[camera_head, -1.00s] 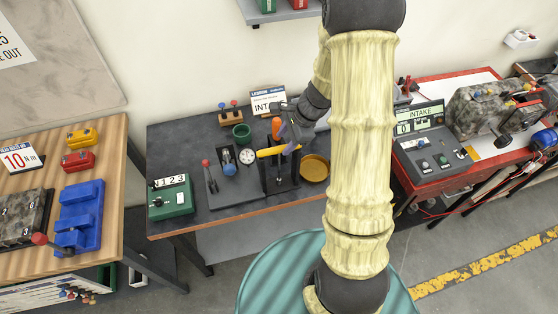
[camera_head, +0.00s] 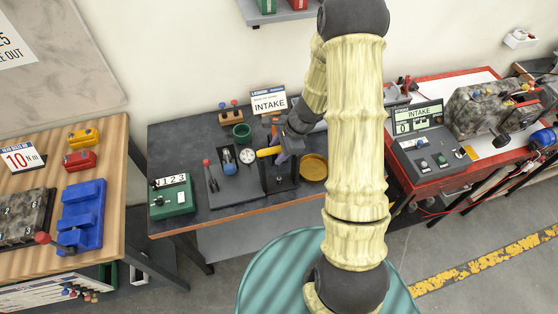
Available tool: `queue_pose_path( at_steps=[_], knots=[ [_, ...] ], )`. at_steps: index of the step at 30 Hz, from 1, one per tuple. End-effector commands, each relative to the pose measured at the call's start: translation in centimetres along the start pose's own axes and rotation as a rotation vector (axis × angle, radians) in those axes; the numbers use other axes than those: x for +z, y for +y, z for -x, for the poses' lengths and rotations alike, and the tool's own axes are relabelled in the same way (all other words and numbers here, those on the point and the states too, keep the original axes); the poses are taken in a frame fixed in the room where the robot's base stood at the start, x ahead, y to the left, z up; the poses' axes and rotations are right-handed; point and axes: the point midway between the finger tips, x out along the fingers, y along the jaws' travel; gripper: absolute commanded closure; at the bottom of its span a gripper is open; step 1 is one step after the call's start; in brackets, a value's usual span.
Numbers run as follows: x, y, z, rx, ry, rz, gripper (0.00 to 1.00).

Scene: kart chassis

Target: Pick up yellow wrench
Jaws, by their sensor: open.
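The yellow wrench (camera_head: 267,152) lies roughly level across a dark stand on the middle dark table. Its left end shows clearly; its right part is hidden by my gripper. My gripper (camera_head: 281,158), with purplish fingers, is open at the right part of the wrench. I cannot tell whether the fingers are around the wrench or in front of it, or whether they touch it.
On the dark table (camera_head: 222,210) stand a green counter box (camera_head: 171,198), a red-knobbed lever (camera_head: 209,172), a green cup (camera_head: 242,133), an orange bowl (camera_head: 313,167) and an INTAKE sign (camera_head: 269,102). A red bench with a control panel (camera_head: 425,146) is at right.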

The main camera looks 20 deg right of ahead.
Motion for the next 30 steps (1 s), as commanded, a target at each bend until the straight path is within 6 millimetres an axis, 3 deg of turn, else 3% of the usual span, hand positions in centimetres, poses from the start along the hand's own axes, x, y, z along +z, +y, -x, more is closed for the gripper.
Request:
queue_pose_path(
  at_steps=[8, 16, 30],
  knots=[
    [0.01, -0.01, 0.02, 0.0, 0.0, 0.0, 0.54],
    [0.01, -0.01, 0.03, 0.0, 0.0, 0.0, 1.0],
    [0.39, -0.23, 0.82, -0.002, 0.0, 0.004, 1.0]
  ],
)
